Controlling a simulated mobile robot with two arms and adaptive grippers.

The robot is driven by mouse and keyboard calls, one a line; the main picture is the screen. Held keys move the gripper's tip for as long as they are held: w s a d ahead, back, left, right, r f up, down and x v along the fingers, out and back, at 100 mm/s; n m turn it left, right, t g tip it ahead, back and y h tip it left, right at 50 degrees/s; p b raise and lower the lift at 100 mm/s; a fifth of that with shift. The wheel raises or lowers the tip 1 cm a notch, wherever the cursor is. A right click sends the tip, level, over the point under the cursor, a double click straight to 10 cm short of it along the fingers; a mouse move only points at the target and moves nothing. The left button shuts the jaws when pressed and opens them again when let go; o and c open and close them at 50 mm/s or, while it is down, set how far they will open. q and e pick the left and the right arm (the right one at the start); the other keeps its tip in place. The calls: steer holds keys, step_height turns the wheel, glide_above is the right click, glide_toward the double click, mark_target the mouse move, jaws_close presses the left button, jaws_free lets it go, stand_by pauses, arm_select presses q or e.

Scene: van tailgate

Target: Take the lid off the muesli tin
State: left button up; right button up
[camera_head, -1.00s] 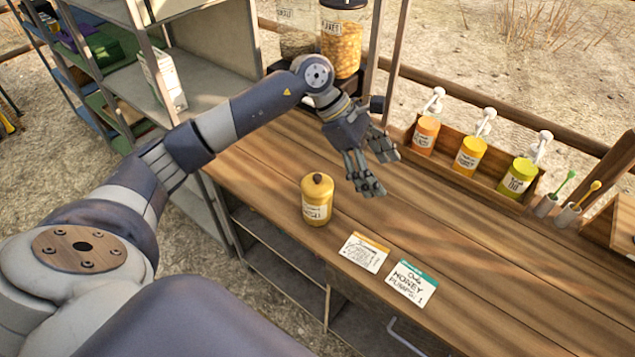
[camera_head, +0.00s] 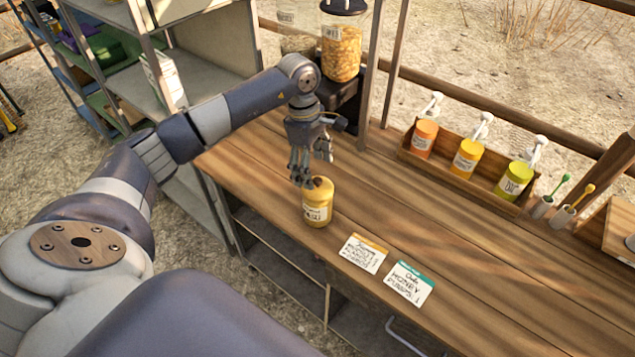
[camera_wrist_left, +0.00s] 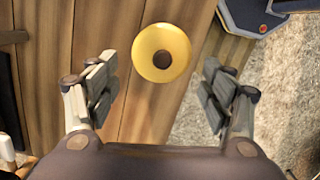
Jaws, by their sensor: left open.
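The muesli tin (camera_head: 317,207) is a yellow tin with a white label, standing upright on the wooden counter near its front edge. Its yellow lid (camera_wrist_left: 161,53) with a dark round knob (camera_wrist_left: 162,59) is on the tin, seen from above in the left wrist view. My left gripper (camera_head: 308,184) points down just above and slightly left of the tin, partly hiding the lid in the head view. In the left wrist view the open fingers (camera_wrist_left: 160,92) are wide apart, with the lid between and beyond them. Nothing is held. My right gripper is not in view.
Two label cards (camera_head: 363,253) (camera_head: 408,283) lie right of the tin on the counter (camera_head: 430,225). A wooden rack (camera_head: 455,178) with several pump bottles stands at the back. A dispenser of orange flakes (camera_head: 341,55) stands behind my left arm. The counter's middle is clear.

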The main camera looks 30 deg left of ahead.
mark_target(316, 180)
arm_select(q)
steer(key=f+p, duration=0.1)
steer(key=d+f+p, duration=0.1)
steer(key=f, duration=0.1)
steer(key=shift+d, duration=0.1)
steer(key=shift+f, duration=0.5)
steer(key=shift+s, duration=0.1)
steer(key=c, duration=1.2)
steer(key=shift+s, duration=0.1)
steer(key=shift+c, duration=0.6)
steer(key=shift+f, duration=0.1)
